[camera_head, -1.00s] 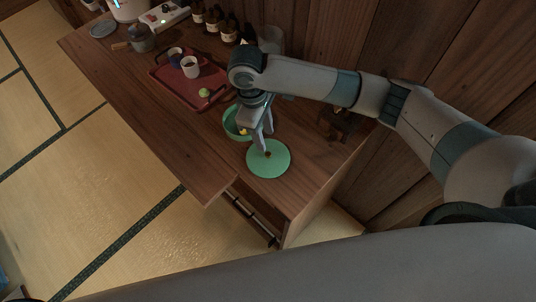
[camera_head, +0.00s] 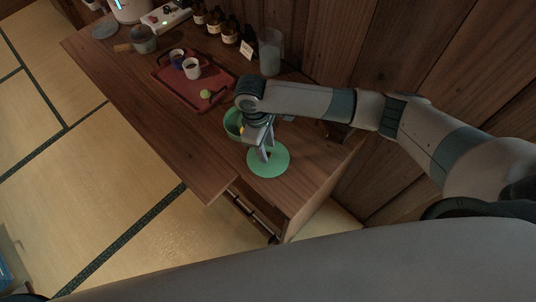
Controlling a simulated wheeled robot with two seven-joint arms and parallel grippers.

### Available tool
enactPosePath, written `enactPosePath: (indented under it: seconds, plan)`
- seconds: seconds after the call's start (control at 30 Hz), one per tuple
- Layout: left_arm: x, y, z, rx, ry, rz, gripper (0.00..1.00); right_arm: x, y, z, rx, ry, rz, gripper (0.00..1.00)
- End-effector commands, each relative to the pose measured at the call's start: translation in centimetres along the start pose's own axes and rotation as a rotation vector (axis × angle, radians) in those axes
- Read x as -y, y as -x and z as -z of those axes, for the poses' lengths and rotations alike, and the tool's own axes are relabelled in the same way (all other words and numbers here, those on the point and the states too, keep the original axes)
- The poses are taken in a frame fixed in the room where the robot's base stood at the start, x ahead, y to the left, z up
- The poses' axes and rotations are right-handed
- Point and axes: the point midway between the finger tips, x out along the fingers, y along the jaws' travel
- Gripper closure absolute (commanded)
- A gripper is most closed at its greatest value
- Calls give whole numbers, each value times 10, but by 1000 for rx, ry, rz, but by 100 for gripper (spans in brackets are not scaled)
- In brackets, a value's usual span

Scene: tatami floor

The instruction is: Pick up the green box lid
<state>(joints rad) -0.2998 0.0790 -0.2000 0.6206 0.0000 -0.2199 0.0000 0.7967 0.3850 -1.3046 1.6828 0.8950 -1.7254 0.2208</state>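The green box lid (camera_head: 277,168) is a flat, round green disc lying on the wooden counter near its front end. My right gripper (camera_head: 266,156) points down over the lid, with its fingertips at the lid's middle. Its two fingers look slightly apart; I cannot tell whether they touch the lid or its knob, which the fingers hide. The open green round box (camera_head: 231,123) stands just behind the lid, partly hidden by my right gripper, with something yellow inside. My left gripper is not in view.
A red tray (camera_head: 178,87) with cups and a green ball (camera_head: 206,94) lies further back on the wooden counter (camera_head: 150,108). A clear container (camera_head: 270,52) and brown bottles (camera_head: 229,28) stand along the wooden wall.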

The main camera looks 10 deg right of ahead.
Motion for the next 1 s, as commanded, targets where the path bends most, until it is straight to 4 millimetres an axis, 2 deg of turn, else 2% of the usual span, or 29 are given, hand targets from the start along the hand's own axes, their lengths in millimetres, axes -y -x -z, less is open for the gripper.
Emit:
enactPosePath:
  seconds: [0.03, 0.23, 0.7, 0.87, 1.0]
  plan:
    - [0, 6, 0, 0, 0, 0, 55, 0, -4, -1, 3, -1, 1, 63]
    - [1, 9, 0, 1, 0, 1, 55, 0, -21, 0, 0, 0, -1, 63]
    - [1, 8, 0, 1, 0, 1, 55, 0, -22, 0, -1, 1, -1, 63]
    - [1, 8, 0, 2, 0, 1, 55, 0, -22, 0, -1, 1, -1, 100]
    - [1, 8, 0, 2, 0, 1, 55, 0, -22, 0, -1, 1, -1, 100]
